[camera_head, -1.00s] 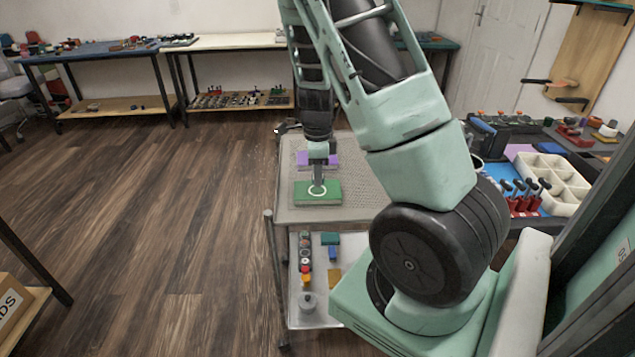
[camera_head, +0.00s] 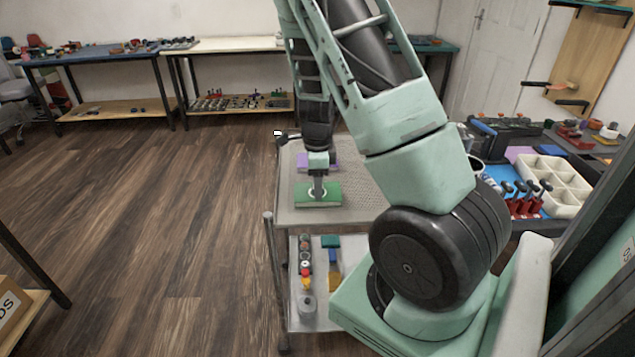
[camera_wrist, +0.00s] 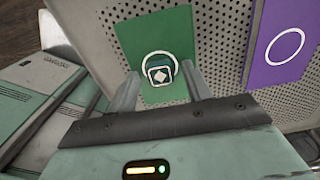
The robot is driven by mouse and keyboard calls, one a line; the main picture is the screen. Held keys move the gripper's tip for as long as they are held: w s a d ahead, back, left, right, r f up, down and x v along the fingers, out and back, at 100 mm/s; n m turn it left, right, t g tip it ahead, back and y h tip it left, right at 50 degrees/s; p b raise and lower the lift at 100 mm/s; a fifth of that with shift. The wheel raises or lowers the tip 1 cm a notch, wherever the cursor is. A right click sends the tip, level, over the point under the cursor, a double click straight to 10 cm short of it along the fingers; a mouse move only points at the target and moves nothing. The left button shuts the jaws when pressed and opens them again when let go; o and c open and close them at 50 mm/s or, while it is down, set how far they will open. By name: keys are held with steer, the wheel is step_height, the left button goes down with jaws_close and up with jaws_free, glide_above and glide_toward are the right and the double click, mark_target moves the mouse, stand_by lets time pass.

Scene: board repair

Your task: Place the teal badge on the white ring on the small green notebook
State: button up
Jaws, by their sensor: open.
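The green notebook (camera_head: 331,203) lies flat on the perforated top of a cart, and it shows in the wrist view (camera_wrist: 175,25). The white ring (camera_wrist: 147,63) is on its cover. The teal badge (camera_wrist: 160,72), with a pale diamond on its face, appears inside the ring in the wrist view. Its lower edge comes close to the ring's edge or overlaps it. My gripper (camera_wrist: 160,71) is open, with one finger on each side of the badge and gaps between. I cannot tell whether the badge lies fully flat. In the head view my fingers (camera_head: 318,195) hide the badge.
A purple notebook (camera_wrist: 265,70) with its own white ring lies beside the green one. The perforated cart top (camera_head: 355,208) is otherwise mostly bare. Several small parts sit on the lower shelf (camera_head: 322,318). A white compartment tray (camera_head: 567,174) stands on the right bench.

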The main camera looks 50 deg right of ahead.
step_height(320, 180, up, 12)
steer(key=p, duration=0.3)
steer(key=a+r+n+y, duration=0.25)
steer(key=a+n, duration=1.15)
steer(key=a, duration=0.9)
steer(key=s+a+r+n+h, duration=0.2)
steer(key=s+a+r+n, duration=0.1)
steer(key=s+a+n, duration=1.4)
steer(key=n, duration=0.4)
steer(key=shift+a+n, duration=0.3)
steer(key=shift+r, duration=0.2)
